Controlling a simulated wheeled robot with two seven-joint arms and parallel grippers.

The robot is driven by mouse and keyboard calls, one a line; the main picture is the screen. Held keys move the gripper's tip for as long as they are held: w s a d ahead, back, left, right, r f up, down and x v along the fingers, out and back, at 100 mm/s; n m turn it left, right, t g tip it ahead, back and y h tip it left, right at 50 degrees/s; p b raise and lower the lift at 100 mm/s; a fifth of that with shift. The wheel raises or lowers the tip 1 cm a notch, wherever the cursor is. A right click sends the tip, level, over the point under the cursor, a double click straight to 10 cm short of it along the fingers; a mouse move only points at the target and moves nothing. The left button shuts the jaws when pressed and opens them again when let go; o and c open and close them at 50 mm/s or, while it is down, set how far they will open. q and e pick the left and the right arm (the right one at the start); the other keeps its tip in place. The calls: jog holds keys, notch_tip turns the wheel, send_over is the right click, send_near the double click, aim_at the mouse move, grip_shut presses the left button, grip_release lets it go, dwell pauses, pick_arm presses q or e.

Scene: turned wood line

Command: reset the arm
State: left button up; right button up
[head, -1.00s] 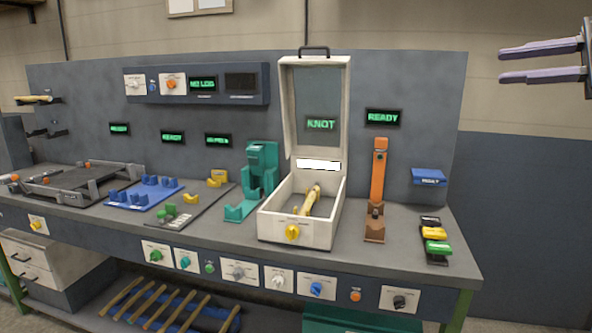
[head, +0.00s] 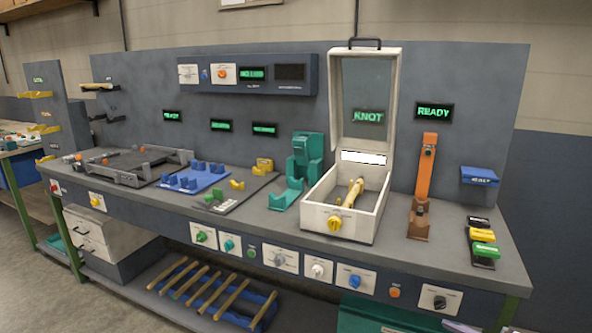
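No gripper of mine shows in the head view now. The workbench (head: 395,255) runs across the view with several stations on it. A white box (head: 324,217) with its lid raised stands right of the middle, and a turned yellow wooden piece (head: 353,193) lies inside it. A display reading KNOT (head: 369,124) shows behind the lid's clear window. An orange upright device (head: 424,185) stands to the right of the box, under a display reading READY (head: 433,110).
A teal fixture (head: 300,168), a blue tray (head: 192,179) and a dark grey frame (head: 128,166) stand to the left on the bench. Black, yellow and green blocks (head: 482,241) sit at the right end. Several wooden sticks (head: 213,290) lie on the lower shelf. Floor at lower left is clear.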

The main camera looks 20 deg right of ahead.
jog(key=s+a+f+m+g+h, duration=0.1)
jog(key=s+a+f+m, duration=0.1)
jog(key=s+a+f, duration=0.35)
jog(key=s+a+f+m+g, duration=0.1)
jog(key=s+a+f, duration=0.2)
jog(key=a+f, duration=0.5)
jog(key=s+a+f+m+g, duration=0.1)
jog(key=s+a+g, duration=0.1)
jog(key=s+a, duration=0.3)
jog(key=s+a+m+g, duration=0.1)
jog(key=s+a, duration=0.4)
jog(key=a, duration=0.8)
jog(key=shift+s+a+f+m+g, duration=0.3)
jog(key=shift+a+f+m+g, duration=0.05)
jog(key=shift+m+g, duration=0.05)
